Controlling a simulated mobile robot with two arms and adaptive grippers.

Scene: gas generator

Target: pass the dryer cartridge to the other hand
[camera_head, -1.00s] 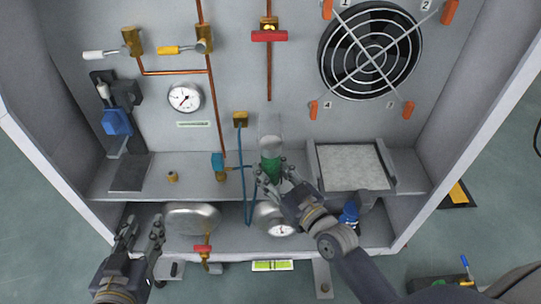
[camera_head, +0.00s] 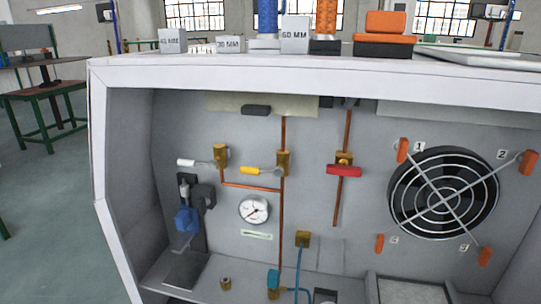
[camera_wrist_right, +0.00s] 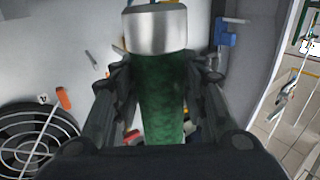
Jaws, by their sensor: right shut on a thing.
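The dryer cartridge (camera_wrist_right: 163,105) is a green cylinder with a silvery metal end, seen in the right wrist view. My right gripper (camera_wrist_right: 159,72) is shut on it, with one dark finger on each side of the green body. The metal end sticks out past the fingertips. The near end of the cartridge is hidden behind the gripper's dark body. My left gripper is in neither current view.
The head view shows the open cabinet with a gauge (camera_head: 253,209), a red-handled valve (camera_head: 344,170), copper pipes and a round fan grille (camera_head: 443,193). Labelled blocks (camera_head: 295,36) and an orange-black case (camera_head: 392,36) stand on the cabinet top (camera_head: 220,70).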

